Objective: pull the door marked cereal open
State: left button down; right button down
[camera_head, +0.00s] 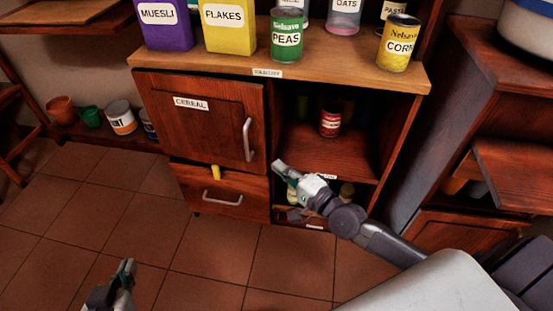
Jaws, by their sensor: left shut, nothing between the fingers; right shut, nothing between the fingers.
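The door marked cereal (205,125) is a dark wood panel at the left of the cabinet. It looks shut, with a white label at its top and a vertical metal handle (248,140) near its right edge. My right gripper (278,165) is shut and empty, just right of and below the handle, in front of the open shelf; I cannot tell its exact depth. It does not hold the handle. My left gripper (127,267) is shut and empty, low over the floor at the bottom left, well apart from the cabinet.
The countertop (330,68) holds a muesli box (165,28), a flakes box (229,30), a peas can (286,38) and a corn can (398,45). A drawer (222,193) sits below the door. A red can (330,123) stands on the open shelf. Tiled floor in front is clear.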

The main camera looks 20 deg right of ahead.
aim_at(256, 151)
jog(key=x, duration=0.9)
jog(key=shift+a, duration=0.15)
